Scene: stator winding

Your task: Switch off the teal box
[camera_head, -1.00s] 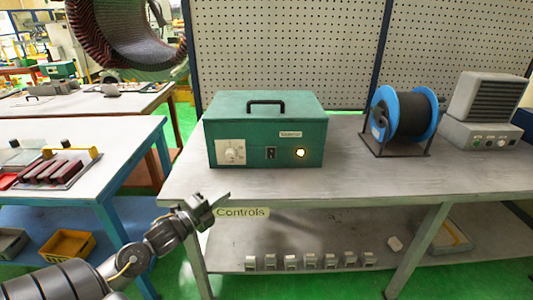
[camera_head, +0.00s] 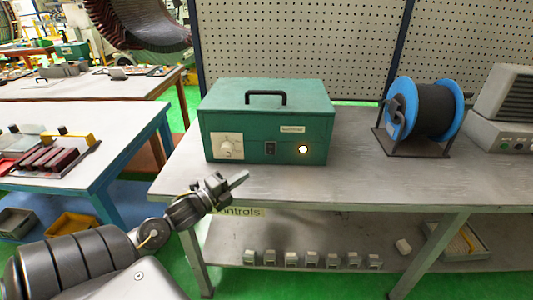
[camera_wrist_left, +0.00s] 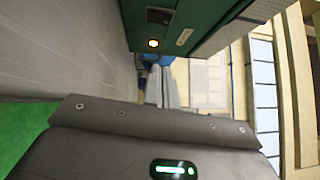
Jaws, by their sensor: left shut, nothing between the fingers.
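The teal box (camera_head: 266,125) stands on the grey workbench, with a black handle on top. Its front has a pale dial (camera_head: 229,147), a small black rocker switch (camera_head: 270,148) and a round lamp (camera_head: 303,149) that glows. My left gripper (camera_head: 238,178) is shut and empty, in front of the bench's front edge, below and left of the switch. In the left wrist view the gripper fingers (camera_wrist_left: 162,88) point toward the box (camera_wrist_left: 180,25), with the lit lamp (camera_wrist_left: 153,43) and the dark switch (camera_wrist_left: 158,16) above them. My right gripper is out of view.
A blue cable reel (camera_head: 424,110) and a grey vented unit (camera_head: 505,105) stand to the right on the bench (camera_head: 370,178). A lower shelf holds several small blocks. A white table (camera_head: 95,120) with red parts is at left.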

